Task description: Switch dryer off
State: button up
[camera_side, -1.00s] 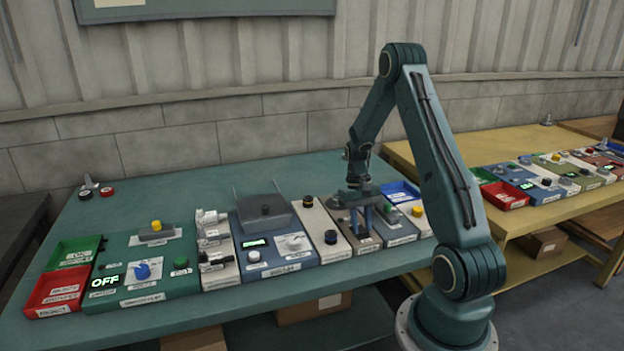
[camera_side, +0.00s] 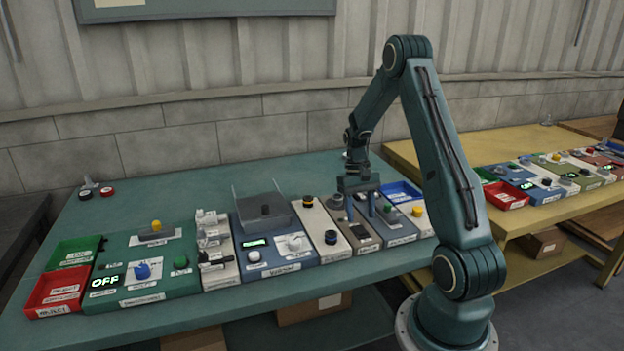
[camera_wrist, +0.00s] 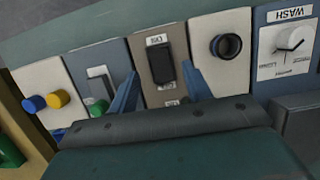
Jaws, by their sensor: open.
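A brown-grey panel (camera_side: 366,244) stands in the row on the green bench, with a dark rocker switch on its front part. In the wrist view this black rocker switch (camera_wrist: 161,66) sits upright on the brown panel, under a small white label too small to read surely. I cannot tell from its lettering whether this panel is the dryer. My gripper (camera_side: 362,219) is open and empty above the panel. In the wrist view my gripper's blue fingers (camera_wrist: 163,76) stand on either side of the switch, apart from it. The switch's position cannot be told.
A cream panel with a black knob (camera_wrist: 226,45) and a blue WASH unit with a white dial (camera_wrist: 292,39) lie to one side. A blue-grey panel with a green button (camera_side: 390,209) lies on the other. A clear-looking cover (camera_side: 264,207) stands raised.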

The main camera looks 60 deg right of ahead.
jog(key=v, duration=1)
jog(key=shift+r, duration=0.1)
jog(key=a+r+n+t+h, duration=0.1)
jog(key=a+r+n+t, duration=0.1)
jog(key=a+r, duration=0.55)
jog(key=a+r+n+t+h, duration=0.15)
jog(key=a+r, duration=0.35)
jog(key=a, duration=0.6)
jog(key=s+a+r+n+t, duration=0.1)
jog(key=s+a+n+t, duration=0.3)
jog(key=s+a, duration=0.6)
jog(key=a+n, duration=0.1)
jog(key=a, duration=0.3)
jog(key=shift+s+a+r, duration=0.15)
jog(key=shift+s+a, duration=0.1)
